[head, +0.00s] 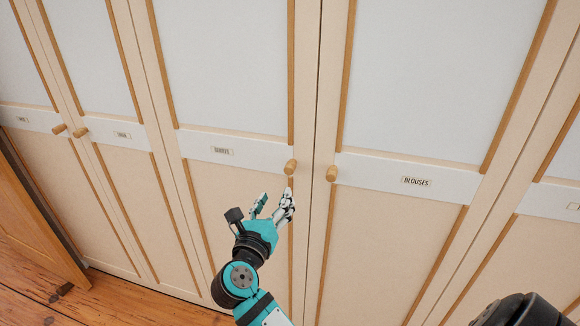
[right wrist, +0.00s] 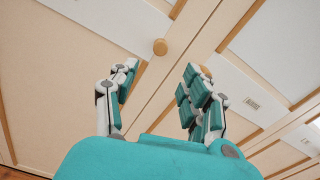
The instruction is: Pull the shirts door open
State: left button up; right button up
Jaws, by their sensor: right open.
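The shirts door (head: 235,60) is the pale panelled door left of the middle seam in the head view. Its small label (head: 222,150) is hard to read. Its round wooden knob (head: 290,167) sits at the door's right edge. My right gripper (head: 275,203) is open and empty, just below and left of this knob. In the right wrist view the knob (right wrist: 160,47) shows beyond the gap between the open fingers (right wrist: 162,68), not held. The door looks shut. My left gripper is not in view.
The blouses door (head: 440,70) stands directly right, with its own knob (head: 332,173) close to the shirts knob. More closed doors line both sides. A wooden piece (head: 35,225) stands at the lower left, above the plank floor (head: 110,300).

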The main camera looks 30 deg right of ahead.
aim_at(288, 173)
jog(key=x, duration=1.3)
jog(key=shift+w+d+b, duration=0.1)
jog(key=shift+b, duration=0.3)
jog(key=shift+c, duration=0.4)
grip_shut()
